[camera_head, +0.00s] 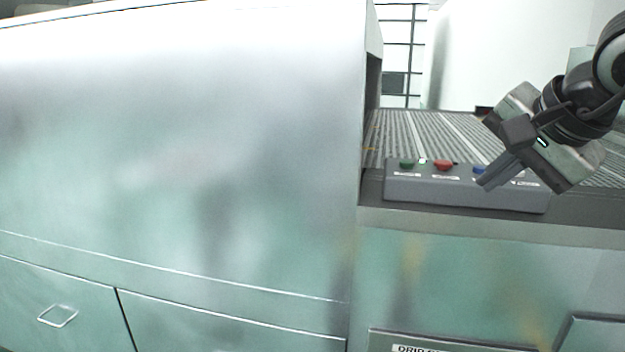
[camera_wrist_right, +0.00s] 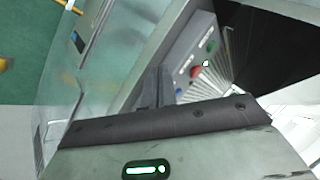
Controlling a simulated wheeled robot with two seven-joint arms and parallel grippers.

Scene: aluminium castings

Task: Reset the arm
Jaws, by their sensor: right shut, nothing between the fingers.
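My right gripper (camera_head: 484,186) is at the right in the head view, its arm coming in from the right edge. Its fingers are shut with nothing between them and point down and left, in front of the right part of a grey button box (camera_head: 465,190). It also shows in the right wrist view (camera_wrist_right: 158,72), fingers together. The box carries a green button (camera_head: 406,164), a red button (camera_head: 443,165) and a blue button (camera_head: 479,170), partly beside the fingers. I cannot tell whether the fingertips touch the box. My left gripper is not in view.
A large metal machine housing (camera_head: 180,150) fills the left. A ribbed conveyor (camera_head: 425,130) runs behind the button box. A metal front panel (camera_head: 455,275) lies below the box. A drawer handle (camera_head: 58,316) is at the lower left. A yellow bar (camera_wrist_right: 70,6) shows in the wrist view.

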